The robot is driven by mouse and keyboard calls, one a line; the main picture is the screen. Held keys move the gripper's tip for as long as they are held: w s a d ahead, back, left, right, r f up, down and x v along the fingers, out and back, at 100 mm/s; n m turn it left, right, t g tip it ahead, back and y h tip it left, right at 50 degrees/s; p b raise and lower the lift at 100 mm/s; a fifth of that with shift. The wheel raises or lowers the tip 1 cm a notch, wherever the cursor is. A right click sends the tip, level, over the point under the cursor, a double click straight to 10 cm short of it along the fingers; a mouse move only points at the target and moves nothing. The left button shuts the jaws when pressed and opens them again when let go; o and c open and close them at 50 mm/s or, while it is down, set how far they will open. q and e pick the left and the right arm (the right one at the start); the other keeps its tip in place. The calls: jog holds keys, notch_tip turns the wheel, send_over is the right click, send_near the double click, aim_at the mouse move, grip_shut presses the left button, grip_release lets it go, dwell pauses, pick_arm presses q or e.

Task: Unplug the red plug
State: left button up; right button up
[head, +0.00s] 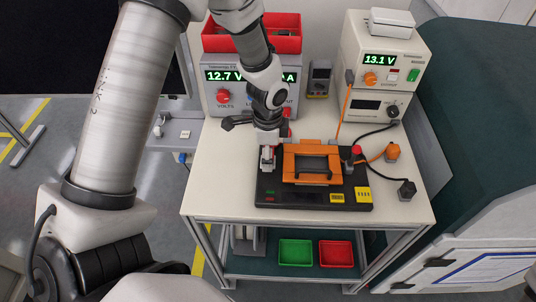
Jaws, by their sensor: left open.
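My left gripper (262,133) comes down from above in front of the power supply, close above the back left of a black test base (312,197). Its jaws are open, and I see nothing between them. A small red part (287,130) shows right beside the gripper, partly hidden by it; I cannot tell whether it is a plug. Another small red piece (357,150) sits at the back right corner of the base, near the cables. It is apart from the gripper. My right gripper is not in view.
An orange frame (312,148) stands on the base. A power supply (222,100) and a stacked instrument (358,30) stand behind. The table's front left is clear.

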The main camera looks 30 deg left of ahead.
pick_arm(q)
jog(key=shift+w, duration=0.1)
dwell(0.3)
jog(key=shift+p, duration=0.3)
dwell(0.5)
dwell(0.3)
grip_shut()
jog(key=shift+r+p, duration=3)
jog(key=shift+p, duration=0.4)
